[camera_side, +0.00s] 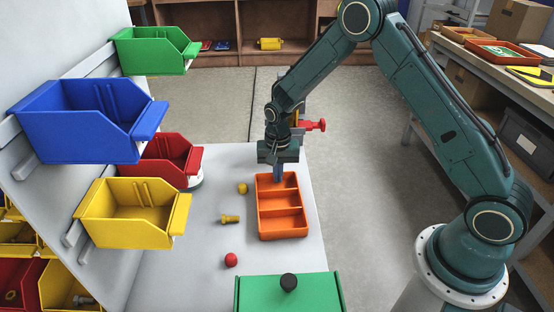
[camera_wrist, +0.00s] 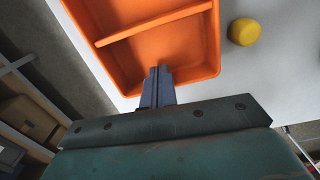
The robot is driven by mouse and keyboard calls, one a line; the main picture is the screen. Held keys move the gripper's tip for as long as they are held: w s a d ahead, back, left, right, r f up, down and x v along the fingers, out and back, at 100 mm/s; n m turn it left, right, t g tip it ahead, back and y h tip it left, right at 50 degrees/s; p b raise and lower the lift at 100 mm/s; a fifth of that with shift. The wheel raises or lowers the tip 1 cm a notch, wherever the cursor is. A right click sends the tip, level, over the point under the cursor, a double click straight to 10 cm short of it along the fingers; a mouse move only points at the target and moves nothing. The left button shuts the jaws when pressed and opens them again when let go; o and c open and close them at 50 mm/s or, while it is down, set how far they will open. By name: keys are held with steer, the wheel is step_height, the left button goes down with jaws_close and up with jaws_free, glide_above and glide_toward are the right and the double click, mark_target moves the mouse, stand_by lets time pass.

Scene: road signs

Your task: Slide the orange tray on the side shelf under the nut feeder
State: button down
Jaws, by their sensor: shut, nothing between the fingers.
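The orange tray (camera_side: 283,222) lies on the pale work surface near its right edge, with dividers making three compartments. It fills the upper part of the wrist view (camera_wrist: 170,45). My gripper (camera_side: 278,179) is shut and empty, pointing down at the tray's far end. In the wrist view its fingertips (camera_wrist: 157,70) overlap the tray's end compartment, close to the end wall. I cannot tell whether they touch it. A red and yellow fixture (camera_side: 314,125) stands behind my wrist, partly hidden; I cannot tell whether it is the nut feeder.
A yellow nut (camera_side: 242,188), yellow bolt (camera_side: 230,219) and red ball (camera_side: 231,260) lie left of the tray. A green box with a black knob (camera_side: 288,282) stands in front. Blue (camera_side: 75,135), green, red and yellow bins hang at left. A side table (camera_side: 500,70) holds other orange trays.

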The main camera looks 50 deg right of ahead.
steer(key=shift+w+d, duration=1)
steer(key=shift+d, duration=0.1)
steer(key=shift+r, duration=0.15)
step_height(320, 180, up, 10)
glide_above(279, 203)
steer(key=w+d, duration=0.2)
steer(key=w, duration=0.1)
steer(key=shift+s+d+f, duration=0.15)
steer(key=shift+s+f, duration=0.05)
steer(key=shift+f, duration=0.15)
steer(key=shift+f, duration=0.1)
steer(key=shift+f, duration=4.85)
steer(key=shift+w+d, duration=0.1)
